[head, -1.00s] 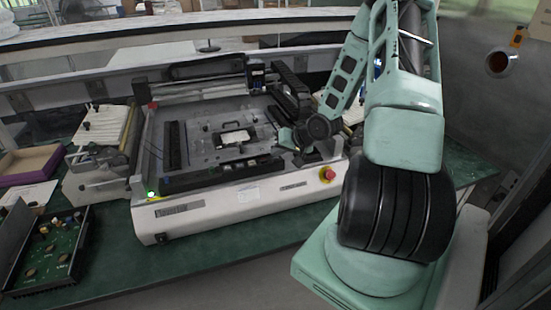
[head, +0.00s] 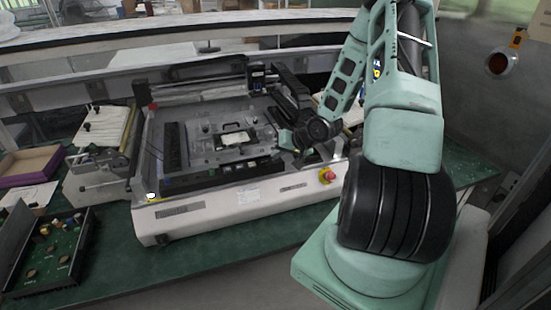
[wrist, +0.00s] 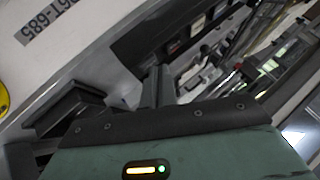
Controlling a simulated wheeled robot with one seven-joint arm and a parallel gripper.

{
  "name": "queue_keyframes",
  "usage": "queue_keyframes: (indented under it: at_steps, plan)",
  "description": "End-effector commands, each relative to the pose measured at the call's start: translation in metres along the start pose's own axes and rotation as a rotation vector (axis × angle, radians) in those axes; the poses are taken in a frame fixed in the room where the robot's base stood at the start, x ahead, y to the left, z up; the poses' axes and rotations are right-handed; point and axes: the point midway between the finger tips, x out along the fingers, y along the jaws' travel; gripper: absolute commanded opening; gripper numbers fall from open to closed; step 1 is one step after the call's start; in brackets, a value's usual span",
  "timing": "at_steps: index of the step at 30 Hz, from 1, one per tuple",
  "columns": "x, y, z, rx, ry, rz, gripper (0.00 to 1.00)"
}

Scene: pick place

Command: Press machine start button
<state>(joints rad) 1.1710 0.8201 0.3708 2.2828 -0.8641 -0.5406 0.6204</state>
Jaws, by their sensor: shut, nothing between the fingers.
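The machine (head: 235,208) is a white-based unit with a grey top on the green table. A dark control strip (head: 210,178) runs along its front edge; the wrist view shows it with small pale button-like squares (wrist: 196,28). No label marks a start button legibly. A red knob on a yellow base (head: 327,176) sits at the front right; a yellow edge shows at the left of the wrist view (wrist: 3,100). My gripper (head: 285,139) is shut and empty, over the machine's right side beside the strip. Whether it touches anything is hard to tell.
A small lamp (head: 151,196) at the machine's front left glows whitish yellow. An open box with a green circuit board (head: 52,258) and a purple-edged tray (head: 32,178) lie at the left. Black cable chains (head: 290,85) rise behind my gripper.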

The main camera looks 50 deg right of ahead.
Motion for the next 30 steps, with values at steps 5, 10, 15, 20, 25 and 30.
queue_keyframes:
  at_steps: [5, 10, 15, 20, 25, 30]
  plan:
    - [-0.008, -0.006, -0.006, 0.000, 0.000, 0.000, 0.00]
    - [-0.008, -0.006, -0.006, 0.000, 0.000, 0.000, 0.00]
    - [-0.008, -0.006, -0.006, 0.000, 0.000, 0.000, 0.00]
    - [-0.012, -0.009, -0.009, 0.000, 0.001, 0.000, 0.00]
    - [-0.023, -0.017, -0.017, 0.000, 0.000, 0.000, 0.00]
    - [-0.034, -0.024, -0.025, 0.000, 0.000, 0.000, 0.00]
